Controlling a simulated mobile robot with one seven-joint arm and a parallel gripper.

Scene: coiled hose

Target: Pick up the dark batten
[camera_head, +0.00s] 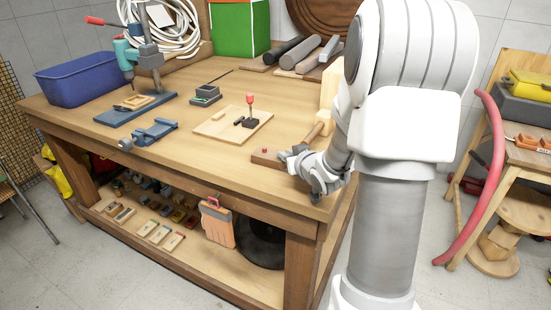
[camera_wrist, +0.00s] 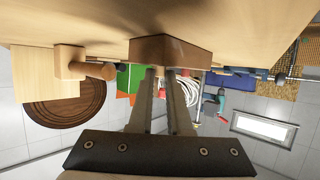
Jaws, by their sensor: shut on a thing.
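The dark batten (camera_head: 266,159) is a brown wooden piece at the front right of the workbench. Its left end shows in the head view; the rest is hidden behind my gripper (camera_head: 293,158). In the wrist view the batten (camera_wrist: 172,48) appears as a brown block at the fingertips, close against the bench top. My gripper (camera_wrist: 162,73) is shut on the batten, fingers close together. I cannot tell whether the batten rests on the bench or is slightly lifted.
A pale wooden block (camera_wrist: 68,65) with a round handle stands close to my gripper. A board with a red-topped lever (camera_head: 250,100) and a blue clamp (camera_head: 150,132) lie further left. Grey and brown bars (camera_head: 300,52) lie at the back. Bare bench surface lies between.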

